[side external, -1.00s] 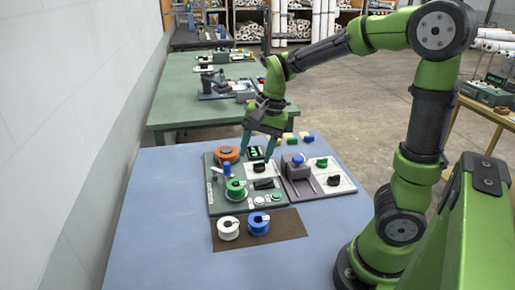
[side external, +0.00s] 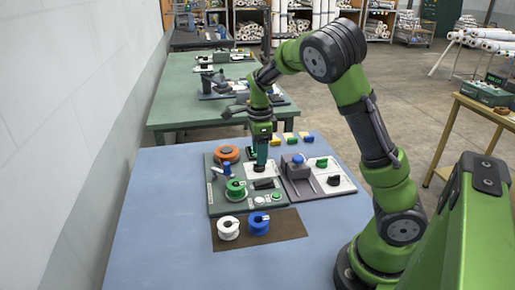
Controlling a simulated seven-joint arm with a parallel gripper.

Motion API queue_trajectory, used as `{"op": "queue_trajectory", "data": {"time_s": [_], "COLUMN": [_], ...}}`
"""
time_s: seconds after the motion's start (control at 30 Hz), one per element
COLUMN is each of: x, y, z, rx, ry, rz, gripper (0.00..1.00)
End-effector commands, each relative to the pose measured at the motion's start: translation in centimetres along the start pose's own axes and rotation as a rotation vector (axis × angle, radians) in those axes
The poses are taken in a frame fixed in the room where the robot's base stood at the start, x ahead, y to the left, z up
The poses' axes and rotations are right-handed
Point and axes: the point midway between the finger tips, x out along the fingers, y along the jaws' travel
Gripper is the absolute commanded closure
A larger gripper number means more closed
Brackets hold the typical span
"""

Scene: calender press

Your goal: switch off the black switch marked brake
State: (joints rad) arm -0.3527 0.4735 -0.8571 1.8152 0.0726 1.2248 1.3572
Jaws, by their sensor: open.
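Several dark controls sit on the panels, and their markings are too small to read, so I cannot tell which is marked brake. A black rocker-like switch (side external: 264,184) lies on the left grey-green panel (side external: 216,206). A black knob (side external: 333,180) sits on a white plate on the right panel. My gripper (side external: 261,166) points down over another white plate on the left panel, with its teal fingers lined up edge-on. It is open, and it hides most of the black knob there. I cannot tell whether the fingers touch that knob.
An orange spool (side external: 227,153), a green spool (side external: 235,188) and a small blue-topped part stand on the left panel. A grey block with a blue knob (side external: 298,160) is to the right. White (side external: 229,228) and blue (side external: 258,223) spools stand on a brown mat in front. The blue tabletop's front is clear.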

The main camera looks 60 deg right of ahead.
Motion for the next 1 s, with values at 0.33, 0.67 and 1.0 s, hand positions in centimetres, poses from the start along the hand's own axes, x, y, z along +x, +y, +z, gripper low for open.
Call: {"op": "queue_trajectory", "data": {"time_s": [0.33, 0.67, 1.0], "x": [7.2, 9.8, 9.8], "y": [0.0, 0.0, 0.0], "z": [-0.1, -0.1, 0.0], "rx": [0.001, 0.000, -0.001], "ry": [0.003, 0.000, -0.001], "rz": [0.002, 0.000, -0.001], "gripper": [0.47, 0.47, 0.62]}}
